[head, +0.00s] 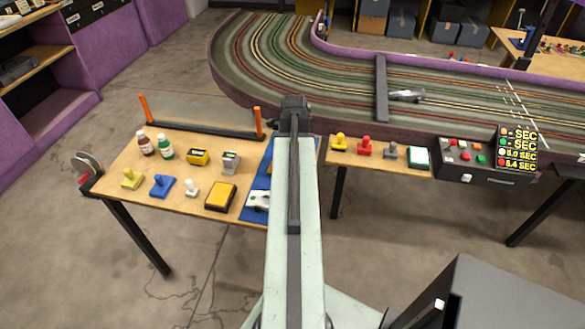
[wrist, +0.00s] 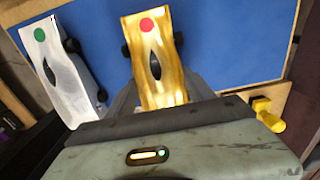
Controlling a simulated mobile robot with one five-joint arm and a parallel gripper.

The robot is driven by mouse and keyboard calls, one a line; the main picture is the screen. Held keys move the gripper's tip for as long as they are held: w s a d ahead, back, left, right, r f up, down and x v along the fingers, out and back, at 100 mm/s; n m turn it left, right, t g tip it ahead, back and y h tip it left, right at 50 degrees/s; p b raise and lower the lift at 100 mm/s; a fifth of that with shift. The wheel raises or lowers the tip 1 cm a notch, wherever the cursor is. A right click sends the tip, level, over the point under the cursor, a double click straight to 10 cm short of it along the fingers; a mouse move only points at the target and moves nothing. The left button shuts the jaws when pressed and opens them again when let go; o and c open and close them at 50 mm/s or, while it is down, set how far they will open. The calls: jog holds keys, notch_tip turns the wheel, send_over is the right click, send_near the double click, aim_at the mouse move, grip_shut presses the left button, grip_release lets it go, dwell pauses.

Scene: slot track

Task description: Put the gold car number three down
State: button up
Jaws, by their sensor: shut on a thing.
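The gold car (wrist: 158,72) has a red dot and a dark cockpit; no number is readable on it. My gripper (wrist: 160,97) is shut on it in the wrist view, one finger on each side. The car is over the blue mat (wrist: 225,40); I cannot tell whether it touches it. In the head view my arm hides the car, and my gripper (head: 294,104) shows only as a dark end. A white car (wrist: 62,65) with a green dot is left of the gold one; it also shows in the head view (head: 258,200).
The mat lies at the right end of a workbench (head: 118,168) with bottles, coloured joysticks and small boxes. A second table (head: 375,158) to the right holds more joysticks. The slot track (head: 260,60) with a silver car (head: 406,95) is behind.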

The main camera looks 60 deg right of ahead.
jog(key=shift+w+a+r, duration=0.1)
jog(key=shift+f, duration=0.2)
jog(key=o, duration=1.5)
jog(key=shift+r, duration=0.1)
jog(key=shift+o, duration=0.2)
notch_tip(320, 180, up, 12)
jog(key=p, duration=1.2)
jog(key=shift+r, duration=0.15)
